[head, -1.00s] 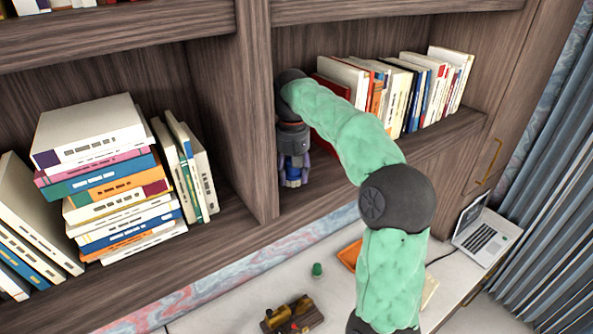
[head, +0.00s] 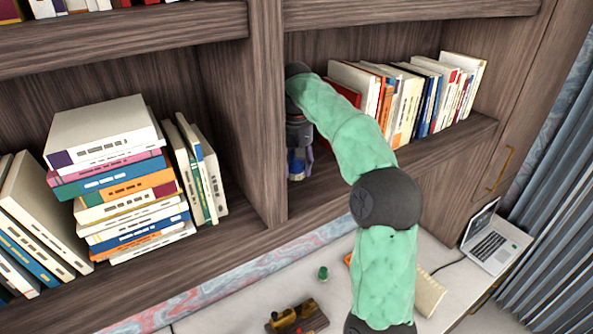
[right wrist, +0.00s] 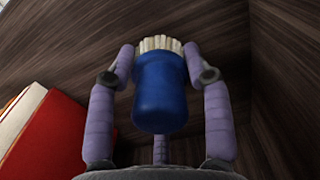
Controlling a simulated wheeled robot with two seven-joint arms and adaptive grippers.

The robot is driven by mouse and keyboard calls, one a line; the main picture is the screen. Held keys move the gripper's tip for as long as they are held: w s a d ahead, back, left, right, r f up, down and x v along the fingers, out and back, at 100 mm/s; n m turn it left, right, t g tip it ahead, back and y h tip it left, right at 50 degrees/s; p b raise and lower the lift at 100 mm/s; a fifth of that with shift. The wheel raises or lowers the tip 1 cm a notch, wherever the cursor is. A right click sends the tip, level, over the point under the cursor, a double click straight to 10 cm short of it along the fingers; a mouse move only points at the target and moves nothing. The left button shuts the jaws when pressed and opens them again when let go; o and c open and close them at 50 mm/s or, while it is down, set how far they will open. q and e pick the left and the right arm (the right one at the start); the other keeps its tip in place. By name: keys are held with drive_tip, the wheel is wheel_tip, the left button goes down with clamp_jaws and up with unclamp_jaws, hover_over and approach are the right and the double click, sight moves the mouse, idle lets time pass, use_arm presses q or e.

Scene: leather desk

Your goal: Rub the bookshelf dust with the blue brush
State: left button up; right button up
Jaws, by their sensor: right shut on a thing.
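My right gripper (head: 298,164) is inside the right shelf compartment, close to the vertical divider. The right wrist view shows its purple fingers (right wrist: 158,62) shut on the blue brush (right wrist: 160,95), which has pale bristles pointing away from the wrist. In the head view only a little blue of the brush (head: 295,168) shows between the fingers, low near the shelf board. The bookshelf (head: 262,100) is dark brown wood. I cannot make out any dust; the spot by the bristles is partly hidden. My left gripper is not in view.
A row of books (head: 415,95) stands right of my arm in the same compartment, and a red book (right wrist: 52,140) is close to the gripper. Stacked books (head: 120,180) fill the left compartment. Below, the desk holds a laptop (head: 490,245), a small green object (head: 323,273) and a brown-gold item (head: 297,317).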

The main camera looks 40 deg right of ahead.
wheel_tip(320, 180, up, 3)
drive_tip(key=shift+s+f, duration=0.15)
drive_tip(key=shift+f, duration=0.05)
drive_tip(key=shift+r, duration=0.75)
drive_tip(key=shift+r, duration=1.5)
drive_tip(key=shift+f, duration=0.1)
